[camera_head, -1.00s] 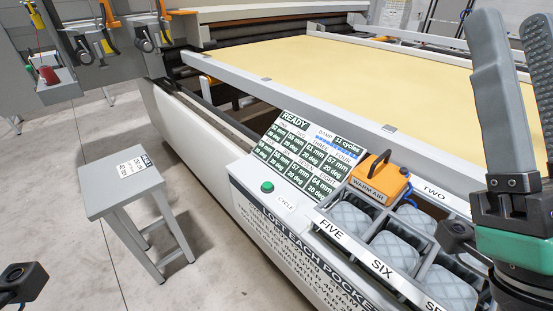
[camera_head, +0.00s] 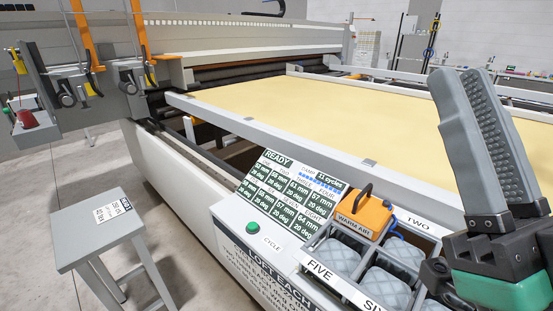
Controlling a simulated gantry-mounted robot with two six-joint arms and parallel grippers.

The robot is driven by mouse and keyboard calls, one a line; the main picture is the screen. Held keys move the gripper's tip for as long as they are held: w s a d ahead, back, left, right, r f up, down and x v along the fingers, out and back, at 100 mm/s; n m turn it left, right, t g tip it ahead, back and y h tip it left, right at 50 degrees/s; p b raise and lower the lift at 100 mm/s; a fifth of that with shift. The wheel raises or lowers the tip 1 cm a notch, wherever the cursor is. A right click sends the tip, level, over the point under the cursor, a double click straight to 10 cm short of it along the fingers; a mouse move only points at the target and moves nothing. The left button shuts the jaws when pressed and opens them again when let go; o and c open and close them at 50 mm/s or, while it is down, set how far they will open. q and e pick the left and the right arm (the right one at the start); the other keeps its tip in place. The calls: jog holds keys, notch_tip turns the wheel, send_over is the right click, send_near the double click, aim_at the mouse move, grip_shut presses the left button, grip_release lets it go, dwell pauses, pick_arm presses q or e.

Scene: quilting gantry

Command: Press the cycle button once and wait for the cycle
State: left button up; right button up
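The green cycle button (camera_head: 253,228) is a round dome on the white front ledge of the machine, beside a CYCLE label (camera_head: 271,243). Behind it, a display panel (camera_head: 285,190) reads READY and 11 cycles, with several boxes of mm and degree values. My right gripper (camera_head: 476,73) is large at the right edge, fingers pointing up, well to the right of the button and apart from it. Its fingers are spread, with the ribbed pad of one showing, and nothing is seen between them. My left gripper is out of view.
An orange WARM AIR unit (camera_head: 360,216) with a black handle and several grey quilted pockets (camera_head: 335,260) lie between the button and my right gripper. A grey stool (camera_head: 98,229) stands left. The yellow quilting bed (camera_head: 330,115) lies behind. A red item (camera_head: 27,118) sits far left.

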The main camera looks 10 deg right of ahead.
grip_shut()
dwell(1.4)
